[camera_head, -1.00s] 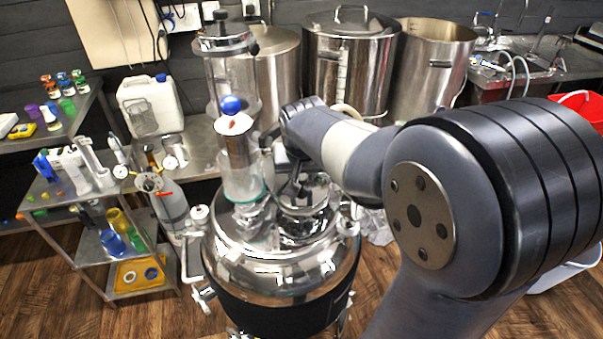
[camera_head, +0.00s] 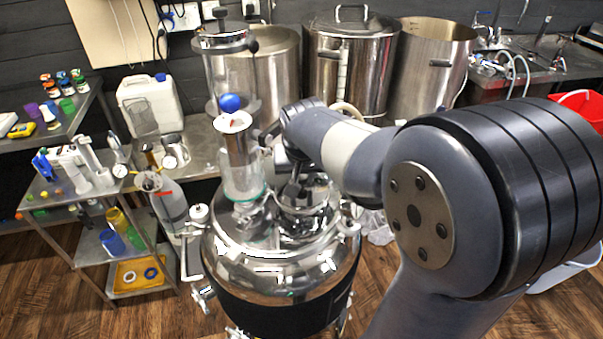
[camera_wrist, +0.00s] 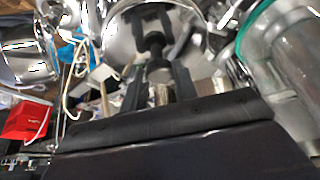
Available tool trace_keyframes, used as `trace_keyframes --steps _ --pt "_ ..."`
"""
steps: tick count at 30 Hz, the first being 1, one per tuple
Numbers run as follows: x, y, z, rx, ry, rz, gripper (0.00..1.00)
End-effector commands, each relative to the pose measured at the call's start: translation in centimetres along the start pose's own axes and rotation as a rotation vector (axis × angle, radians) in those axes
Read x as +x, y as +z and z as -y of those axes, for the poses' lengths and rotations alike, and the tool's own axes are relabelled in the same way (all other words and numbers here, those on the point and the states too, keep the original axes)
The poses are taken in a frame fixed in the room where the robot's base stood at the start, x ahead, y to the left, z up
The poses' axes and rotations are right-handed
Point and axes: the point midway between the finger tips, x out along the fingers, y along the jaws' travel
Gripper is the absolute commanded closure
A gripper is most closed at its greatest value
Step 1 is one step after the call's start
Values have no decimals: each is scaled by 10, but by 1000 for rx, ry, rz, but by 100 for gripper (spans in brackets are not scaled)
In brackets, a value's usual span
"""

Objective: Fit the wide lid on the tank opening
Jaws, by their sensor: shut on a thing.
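The tank (camera_head: 268,268) is a shiny steel vessel with a dark band around its lower body, in the middle of the head view. My gripper (camera_head: 297,190) is over the right part of its top. In the wrist view my gripper (camera_wrist: 158,72) is shut on the dark handle of the wide lid (camera_wrist: 190,38), a round shiny disc. In the head view the lid (camera_head: 318,199) is low at the tank top, partly covered by my gripper. The opening is hidden under it. I cannot tell whether the lid touches the rim.
A glass column (camera_head: 242,178) with a steel collar stands on the tank just left of my gripper. Tall steel pots (camera_head: 348,70) stand behind. A shelf cart (camera_head: 92,205) with small items is at left. A red bucket (camera_head: 580,103) is at right.

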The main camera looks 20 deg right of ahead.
Motion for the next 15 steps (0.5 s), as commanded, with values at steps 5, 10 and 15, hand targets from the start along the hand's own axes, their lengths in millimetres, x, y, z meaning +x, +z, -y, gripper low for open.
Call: trace_keyframes --steps 5,10,15 --pt "4 1 0 0 0 -2 100" --pt "5 2 0 0 0 -2 69" --pt "5 2 0 0 0 -1 63"
